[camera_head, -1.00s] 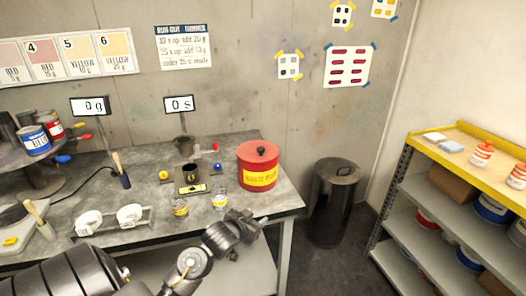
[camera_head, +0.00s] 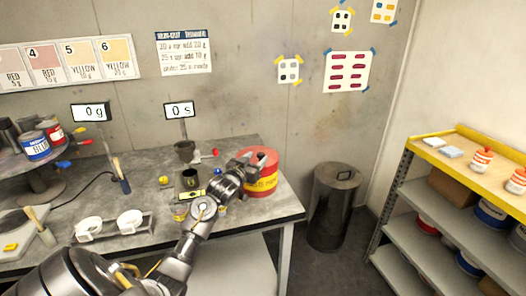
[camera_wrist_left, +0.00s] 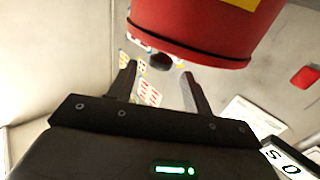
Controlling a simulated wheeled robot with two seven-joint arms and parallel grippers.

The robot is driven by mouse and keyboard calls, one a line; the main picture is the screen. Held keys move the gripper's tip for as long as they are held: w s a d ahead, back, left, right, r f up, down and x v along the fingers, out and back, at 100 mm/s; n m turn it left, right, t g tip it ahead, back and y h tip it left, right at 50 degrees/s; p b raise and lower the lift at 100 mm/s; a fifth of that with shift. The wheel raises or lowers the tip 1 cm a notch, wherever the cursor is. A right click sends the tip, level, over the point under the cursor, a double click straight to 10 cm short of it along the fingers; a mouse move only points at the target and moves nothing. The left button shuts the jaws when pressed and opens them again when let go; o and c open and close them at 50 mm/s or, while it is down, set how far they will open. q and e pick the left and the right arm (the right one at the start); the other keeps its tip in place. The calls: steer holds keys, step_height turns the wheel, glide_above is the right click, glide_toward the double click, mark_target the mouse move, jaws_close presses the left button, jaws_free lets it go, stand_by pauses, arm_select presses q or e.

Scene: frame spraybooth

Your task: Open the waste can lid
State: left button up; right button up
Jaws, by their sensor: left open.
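The red waste can (camera_head: 266,182), with a yellow label, stands on the right end of the grey bench. My left gripper (camera_head: 250,160) is open at the top of the can and hides part of its lid. In the left wrist view the red can (camera_wrist_left: 205,25) appears upside down at the top. Its dark lid knob (camera_wrist_left: 160,62) shows between the two spread fingers of my left gripper (camera_wrist_left: 158,72). I cannot tell whether the fingers touch the knob. The lid sits on the can. My right gripper is not in view.
Small cups and a dark pot (camera_head: 190,178) stand on the bench (camera_head: 150,258) left of the can. A dark metal bin (camera_head: 333,210) stands on the floor to the right. A yellow-edged shelf (camera_head: 440,150) with several containers is at the far right.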

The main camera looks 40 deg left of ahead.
arm_select(q)
steer(key=w, duration=0.3)
steer(key=w+a+p, duration=0.1)
steer(key=w, duration=0.2)
jaws_close()
stand_by(0.3)
